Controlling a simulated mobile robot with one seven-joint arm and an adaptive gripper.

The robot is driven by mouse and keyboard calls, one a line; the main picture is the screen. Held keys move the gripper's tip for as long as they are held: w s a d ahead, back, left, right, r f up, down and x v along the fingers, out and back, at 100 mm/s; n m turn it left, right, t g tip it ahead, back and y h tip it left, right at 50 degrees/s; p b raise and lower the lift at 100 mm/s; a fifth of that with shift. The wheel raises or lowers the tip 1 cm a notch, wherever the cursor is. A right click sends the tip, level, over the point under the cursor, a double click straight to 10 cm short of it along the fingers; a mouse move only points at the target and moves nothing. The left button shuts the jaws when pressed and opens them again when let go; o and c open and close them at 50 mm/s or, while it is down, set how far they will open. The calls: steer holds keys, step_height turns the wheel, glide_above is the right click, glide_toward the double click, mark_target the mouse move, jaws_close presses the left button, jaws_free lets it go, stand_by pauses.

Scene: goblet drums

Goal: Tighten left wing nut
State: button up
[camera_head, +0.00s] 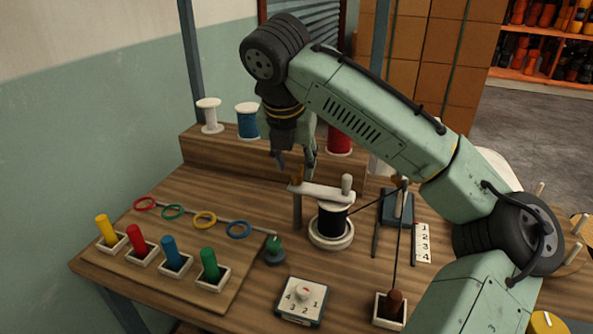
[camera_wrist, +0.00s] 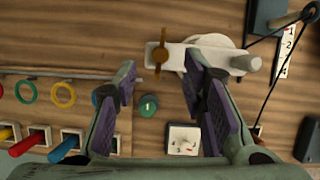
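A brass wing nut (camera_wrist: 160,55) sits at the left end of a white bar (camera_wrist: 185,56), on top of a post; it also shows in the head view (camera_head: 296,180). The bar lies across a black spool (camera_head: 333,219) on a white round base (camera_head: 331,243). My gripper (camera_head: 296,164) points down just above the wing nut. I cannot tell the exact height gap.
A green knob (camera_head: 274,250), a numbered dial box (camera_head: 301,300) and colored pegs (camera_head: 208,264) lie in front and left. A dark stand with a cord (camera_head: 396,207) is to the right. Thread spools (camera_head: 247,122) stand on the back ledge.

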mark_target(297, 178)
steer(key=shift+x, duration=1.9)
steer(key=shift+c, duration=0.4)
jaws_close()
